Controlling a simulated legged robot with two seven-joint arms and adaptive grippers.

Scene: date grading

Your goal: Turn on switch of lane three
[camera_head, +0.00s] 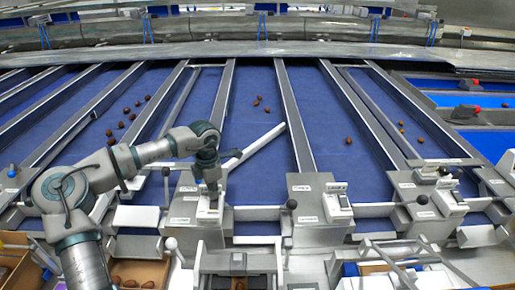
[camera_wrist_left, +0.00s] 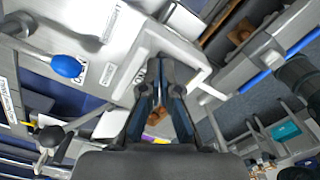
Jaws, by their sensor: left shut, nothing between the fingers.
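My left gripper (camera_head: 213,196) is shut and empty, pointing down over the grey switch box (camera_head: 180,212) left of centre. In the left wrist view its fingertips (camera_wrist_left: 163,62) are together, at or just above a pale rectangular switch housing (camera_wrist_left: 200,62); I cannot tell whether they touch it. The switch under the gripper is partly hidden. Another box (camera_head: 305,207) with a white switch (camera_head: 343,200) stands to the right, and a further switch box (camera_head: 418,202) stands farther right. The lane labels are too small to read. My right gripper is not in view.
Blue lanes (camera_head: 300,100) with scattered dates (camera_head: 257,101) run back between metal rails. A diverter bar (camera_head: 255,145) slants across one lane. Black-knobbed levers (camera_head: 291,204) stand near the boxes. Bins of dates (camera_head: 140,272) line the front.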

